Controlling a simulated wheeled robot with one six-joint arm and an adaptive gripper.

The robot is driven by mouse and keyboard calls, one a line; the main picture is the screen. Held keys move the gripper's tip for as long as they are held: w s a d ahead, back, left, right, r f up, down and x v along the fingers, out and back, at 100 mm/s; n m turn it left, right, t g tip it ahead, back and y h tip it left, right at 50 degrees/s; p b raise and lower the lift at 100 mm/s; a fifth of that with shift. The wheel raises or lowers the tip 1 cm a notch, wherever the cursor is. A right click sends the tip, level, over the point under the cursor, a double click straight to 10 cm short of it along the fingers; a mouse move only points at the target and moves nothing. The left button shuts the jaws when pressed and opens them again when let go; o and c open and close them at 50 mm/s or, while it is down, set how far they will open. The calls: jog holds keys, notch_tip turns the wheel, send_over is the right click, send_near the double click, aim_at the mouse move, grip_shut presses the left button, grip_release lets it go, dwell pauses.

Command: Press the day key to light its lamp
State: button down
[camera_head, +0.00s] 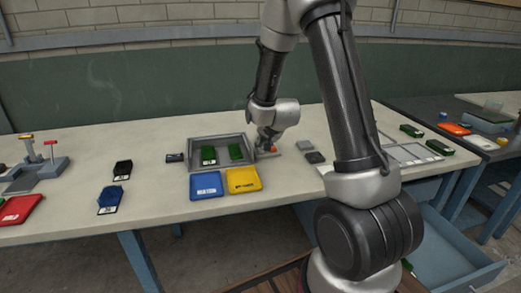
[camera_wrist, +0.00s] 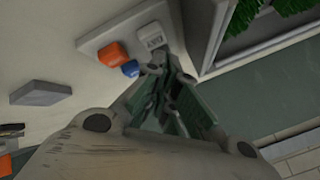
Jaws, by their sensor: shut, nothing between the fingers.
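A small light-grey panel (camera_wrist: 95,43) shows in the wrist view, with an orange block (camera_wrist: 112,54), a small blue piece (camera_wrist: 130,68) and a pale labelled piece (camera_wrist: 151,37). The label is too small and tilted to read, so I cannot tell which is the day key or whether a lamp is lit. My gripper (camera_wrist: 160,70) is shut and empty, with its fingertips close beside the blue and pale pieces. I cannot tell whether they touch. In the head view my gripper (camera_head: 266,148) is low over the panel, hiding most of it; the orange block (camera_head: 274,149) shows beside it.
A grey tray (camera_head: 192,141) with green turf pieces stands just left of my gripper. A blue mat (camera_head: 206,186) and a yellow mat (camera_head: 243,180) lie in front of it. A grey block (camera_wrist: 40,93) lies near the panel.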

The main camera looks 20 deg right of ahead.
jog(key=shift+f, duration=0.1)
dwell(0.3)
jog(key=shift+f, duration=0.35)
jog(key=shift+f, duration=0.3)
dwell(0.4)
jog(key=shift+r, duration=0.75)
jog(key=shift+r, duration=0.15)
notch_tip(320, 180, up, 6)
jog(key=shift+f, duration=0.1)
dwell(0.6)
